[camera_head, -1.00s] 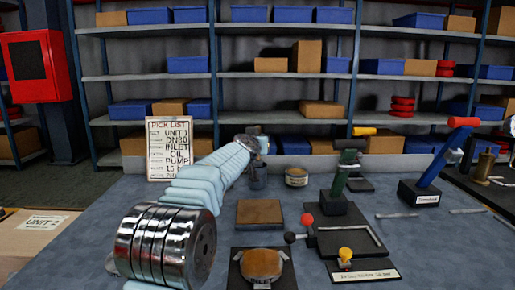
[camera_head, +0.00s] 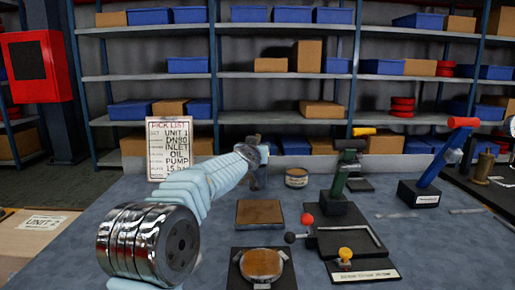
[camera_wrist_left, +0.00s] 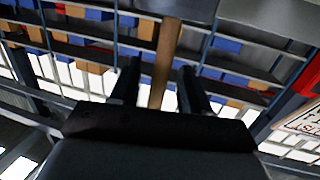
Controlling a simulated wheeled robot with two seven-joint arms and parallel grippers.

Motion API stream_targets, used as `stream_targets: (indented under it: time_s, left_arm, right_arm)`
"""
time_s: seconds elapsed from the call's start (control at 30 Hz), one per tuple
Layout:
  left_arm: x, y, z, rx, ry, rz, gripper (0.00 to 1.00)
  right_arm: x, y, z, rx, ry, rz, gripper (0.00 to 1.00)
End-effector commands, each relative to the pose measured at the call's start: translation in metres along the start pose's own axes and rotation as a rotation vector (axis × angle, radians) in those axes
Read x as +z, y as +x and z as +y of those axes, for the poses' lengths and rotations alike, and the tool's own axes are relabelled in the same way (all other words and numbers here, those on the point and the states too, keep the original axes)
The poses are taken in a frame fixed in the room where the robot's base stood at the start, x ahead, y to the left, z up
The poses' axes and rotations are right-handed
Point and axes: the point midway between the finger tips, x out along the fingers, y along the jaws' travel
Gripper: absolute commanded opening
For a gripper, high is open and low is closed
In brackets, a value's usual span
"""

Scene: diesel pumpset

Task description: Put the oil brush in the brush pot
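My left gripper (camera_head: 257,153) is at the far side of the bench, in front of the shelves, and looks small and partly hidden by its wrist in the head view. In the left wrist view a brown wooden handle (camera_wrist_left: 165,65), likely the oil brush's, runs between my two dark fingers. Gaps show beside the handle, and I cannot tell whether the fingers grip it. The bristles are not visible. A small dark pot-like shape (camera_head: 258,179) is just below the gripper; I cannot tell whether it is the brush pot. My right gripper is not in view.
A round labelled tin (camera_head: 297,177) stands right of the gripper. The pick list board (camera_head: 168,148) stands left of the gripper. A blue lever (camera_head: 447,153) is at right.

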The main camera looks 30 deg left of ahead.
Motion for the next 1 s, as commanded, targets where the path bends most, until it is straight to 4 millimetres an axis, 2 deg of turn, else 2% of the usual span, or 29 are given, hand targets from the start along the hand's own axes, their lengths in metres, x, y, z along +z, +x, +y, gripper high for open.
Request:
stream_targets:
  time_s: [0.27,0.37,0.7,0.83,1.0]
  left_arm:
    - [-0.001,-0.005,0.001,0.001,-0.001,0.001,0.46]
    - [-0.002,-0.019,0.001,0.002,-0.001,0.001,0.46]
    - [0.000,-0.095,0.001,0.004,-0.006,0.000,0.46]
    - [0.000,-0.112,0.000,0.001,-0.003,0.001,0.46]
    - [0.000,-0.120,0.000,0.000,0.000,0.000,0.46]
  right_arm:
    - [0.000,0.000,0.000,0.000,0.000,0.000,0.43]
    - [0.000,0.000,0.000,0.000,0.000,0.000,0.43]
    - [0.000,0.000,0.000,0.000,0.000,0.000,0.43]
    - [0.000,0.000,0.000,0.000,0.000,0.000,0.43]
    - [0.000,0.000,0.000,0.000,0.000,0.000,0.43]
